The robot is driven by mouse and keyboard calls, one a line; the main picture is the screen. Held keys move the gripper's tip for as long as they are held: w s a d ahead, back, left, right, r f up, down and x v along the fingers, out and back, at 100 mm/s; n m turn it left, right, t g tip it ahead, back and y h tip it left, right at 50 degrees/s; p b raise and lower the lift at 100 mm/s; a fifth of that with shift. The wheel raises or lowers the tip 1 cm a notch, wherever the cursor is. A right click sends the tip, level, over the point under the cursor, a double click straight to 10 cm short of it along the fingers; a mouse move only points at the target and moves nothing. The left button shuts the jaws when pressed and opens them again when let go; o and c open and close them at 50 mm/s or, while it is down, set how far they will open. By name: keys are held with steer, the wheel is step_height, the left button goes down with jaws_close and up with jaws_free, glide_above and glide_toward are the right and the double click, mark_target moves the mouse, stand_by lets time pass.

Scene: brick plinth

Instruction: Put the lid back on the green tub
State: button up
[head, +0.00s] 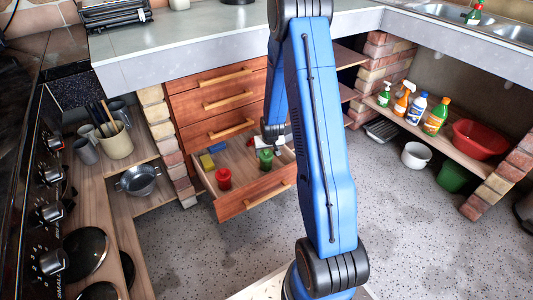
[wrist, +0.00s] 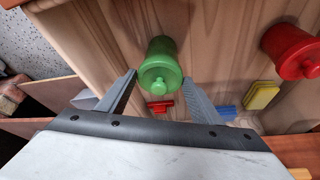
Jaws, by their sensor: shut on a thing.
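The green tub (head: 265,161) stands upright in the open drawer (head: 258,203). It also shows in the wrist view (wrist: 161,48), between my fingers. The green lid (wrist: 160,74), with a round knob, is at the tub's mouth, in line with it. I cannot tell whether the lid is fully seated or slightly above the rim. My gripper (wrist: 160,77) is shut on the lid, with one grey finger at each side. In the head view my gripper (head: 272,140) is just above the tub, partly hidden by my arm.
A red lidded tub (head: 223,178) stands in the drawer beside the green one. A yellow block (head: 207,161), a blue block (head: 217,147) and a red item (wrist: 160,105) lie in the drawer too. Closed drawers (head: 228,93) and the worktop (head: 180,42) rise behind.

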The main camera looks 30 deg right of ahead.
steer(key=o, duration=1.6)
steer(key=shift+c, duration=0.2)
steer(key=shift+r, duration=3.5)
jaws_close()
steer(key=shift+f, duration=2.4)
